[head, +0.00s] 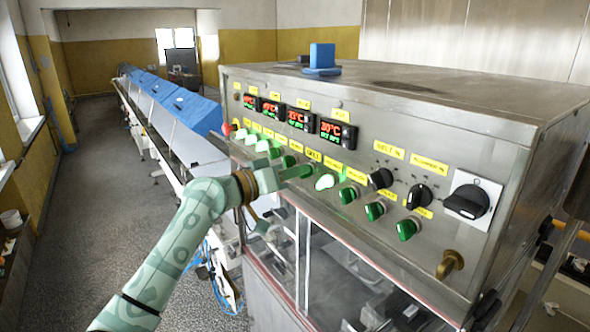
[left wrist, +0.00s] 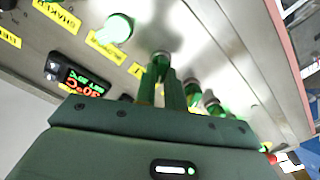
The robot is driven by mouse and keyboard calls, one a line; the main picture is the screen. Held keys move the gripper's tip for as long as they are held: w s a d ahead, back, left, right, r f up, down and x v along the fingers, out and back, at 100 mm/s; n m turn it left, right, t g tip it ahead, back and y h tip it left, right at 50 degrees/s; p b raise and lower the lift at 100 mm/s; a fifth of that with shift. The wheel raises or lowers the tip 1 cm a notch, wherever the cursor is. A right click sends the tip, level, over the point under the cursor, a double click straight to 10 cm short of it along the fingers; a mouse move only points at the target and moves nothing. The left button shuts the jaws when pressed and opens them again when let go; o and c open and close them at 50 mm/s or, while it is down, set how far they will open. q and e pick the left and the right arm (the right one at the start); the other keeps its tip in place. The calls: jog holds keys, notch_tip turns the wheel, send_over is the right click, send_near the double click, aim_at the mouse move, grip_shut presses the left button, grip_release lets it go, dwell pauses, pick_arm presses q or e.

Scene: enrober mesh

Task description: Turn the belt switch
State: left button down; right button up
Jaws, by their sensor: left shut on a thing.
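The control panel carries a row of round green switches below small yellow labels. My left gripper (head: 303,171) is at the front of this row, just left of a brightly lit switch (head: 325,181). In the left wrist view its fingers (left wrist: 165,88) are shut on a green switch (left wrist: 161,58), which I take as the belt switch. The fingers hide most of this switch, so I cannot tell how far it is turned. The lit switch also shows in the left wrist view (left wrist: 118,28). My right gripper is in neither view.
Red-digit displays (head: 331,131) sit above the row. Black knobs (head: 380,178) and a large black rotary switch (head: 467,201) lie to the right. A glazed housing (head: 350,270) is below the panel. A long conveyor (head: 180,125) runs back left beside open floor (head: 110,200).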

pick_arm(q)
jog(key=shift+f, duration=0.1)
dwell(0.3)
jog(key=c, duration=1.5)
grip_release()
jog(key=b+v, duration=0.4)
jog(key=v, duration=1.2)
jog(key=shift+s+a+b, duration=0.1)
jog(key=shift+a+b, duration=0.1)
jog(key=shift+b, duration=0.15)
